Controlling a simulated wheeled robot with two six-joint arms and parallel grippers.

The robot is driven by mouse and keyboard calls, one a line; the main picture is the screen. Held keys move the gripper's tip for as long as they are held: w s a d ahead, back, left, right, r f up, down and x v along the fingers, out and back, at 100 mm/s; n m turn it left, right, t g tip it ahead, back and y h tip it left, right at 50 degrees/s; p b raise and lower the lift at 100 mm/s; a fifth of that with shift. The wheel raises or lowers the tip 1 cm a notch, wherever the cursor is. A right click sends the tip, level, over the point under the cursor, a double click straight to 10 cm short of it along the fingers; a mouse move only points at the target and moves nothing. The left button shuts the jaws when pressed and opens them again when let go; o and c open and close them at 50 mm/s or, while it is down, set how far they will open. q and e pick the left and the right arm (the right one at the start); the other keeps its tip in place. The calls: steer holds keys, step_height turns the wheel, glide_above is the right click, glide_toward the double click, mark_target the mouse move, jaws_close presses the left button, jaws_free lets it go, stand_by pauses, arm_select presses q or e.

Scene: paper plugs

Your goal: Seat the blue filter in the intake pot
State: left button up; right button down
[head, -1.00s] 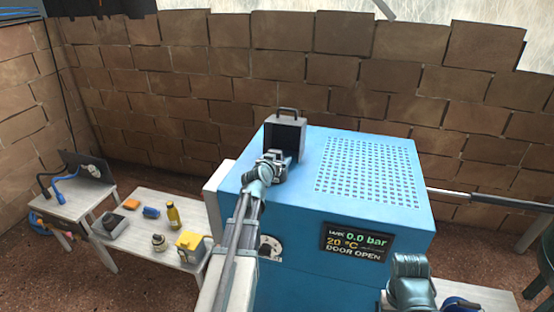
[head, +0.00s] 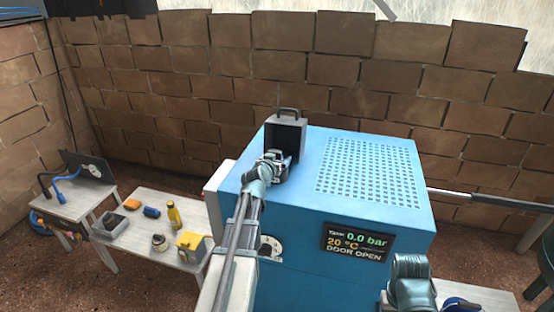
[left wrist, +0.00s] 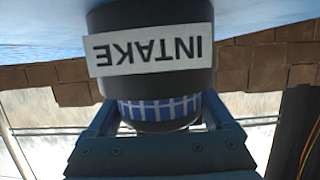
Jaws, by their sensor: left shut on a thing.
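In the left wrist view, which is upside down, the dark intake pot (left wrist: 150,20) carries a white label reading INTAKE. The blue filter (left wrist: 158,108), a blue and white banded drum with a dark end, is in line with the pot's mouth and meets its rim in the picture. Its band still shows outside the pot. My left gripper (left wrist: 160,128) is shut on the filter, a finger on each side. In the head view my left gripper (head: 272,163) is over the left part of the blue machine's top and hides the pot. My right gripper (head: 412,285) is at lower right; its fingers are unclear.
A dark open-fronted box with a handle (head: 287,116) stands on the blue machine (head: 290,228), close behind my left gripper. The machine's display reads 0.0 bar, 20 °C, DOOR OPEN. A low table (head: 140,235) at left holds a yellow bottle (head: 173,215) and other items.

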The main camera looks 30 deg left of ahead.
arm_select(q)
steer(key=shift+d+f, duration=0.1)
steer(key=shift+f, duration=0.15)
arm_select(e)
steer(key=shift+f, duration=0.3)
stand_by(1.6)
arm_select(q)
steer(key=shift+r, duration=0.2)
arm_select(e)
steer(key=shift+r, duration=0.25)
arm_select(q)
steer(key=o, duration=1.2)
steer(key=shift+c, duration=0.2)
